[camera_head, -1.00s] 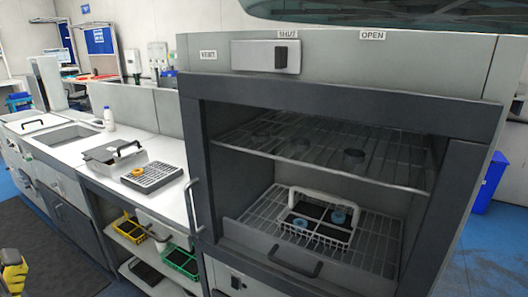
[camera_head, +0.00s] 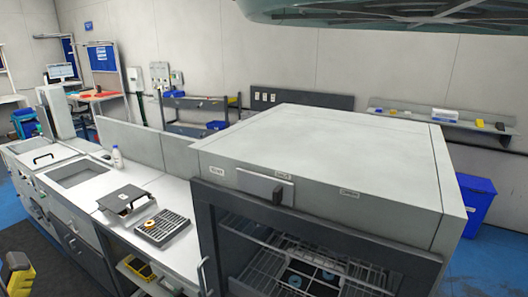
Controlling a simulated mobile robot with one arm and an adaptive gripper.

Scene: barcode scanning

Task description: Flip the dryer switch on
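The dryer appears to be the large grey cabinet (camera_head: 320,165) with a dark front frame, at centre right. Its front panel carries a "VENT" label and a pale sliding plate (camera_head: 255,186) with a black knob (camera_head: 277,196), which sits at the left. No power switch can be made out on the front. Inside are wire shelves (camera_head: 270,248) and a basket with blue rings (camera_head: 295,280), cut off by the bottom edge. White outlets or switches (camera_head: 265,97) are on the wall behind. My gripper is not identifiable in the view.
A white counter (camera_head: 150,190) runs left with a sink (camera_head: 82,174), a bottle (camera_head: 117,158), a lidded tray (camera_head: 123,198) and a dark rack (camera_head: 163,228). A blue bin (camera_head: 474,208) stands at right. A wall shelf (camera_head: 440,122) is behind. A yellow and dark piece (camera_head: 18,278) is at bottom left.

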